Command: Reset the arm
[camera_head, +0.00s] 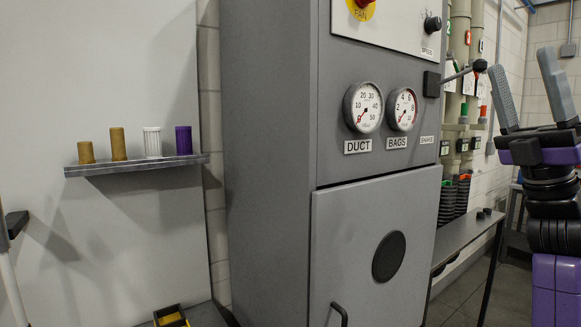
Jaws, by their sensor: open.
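My gripper (525,88) is at the right edge of the head view, raised beside the grey cabinet. Its two grey fingers point up and stand well apart, with nothing between them. The black wrist and purple arm link below it are mine. The gripper appears clear of the cabinet and of the lever on its side, though the exact distance cannot be told.
A grey cabinet (265,150) fills the middle, with two gauges (363,107) and a shaker lever (465,73). A shelf (135,167) at left holds several small cylinders. A side table (462,243) stands behind the cabinet. A yellow-black bin (171,316) is at the bottom.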

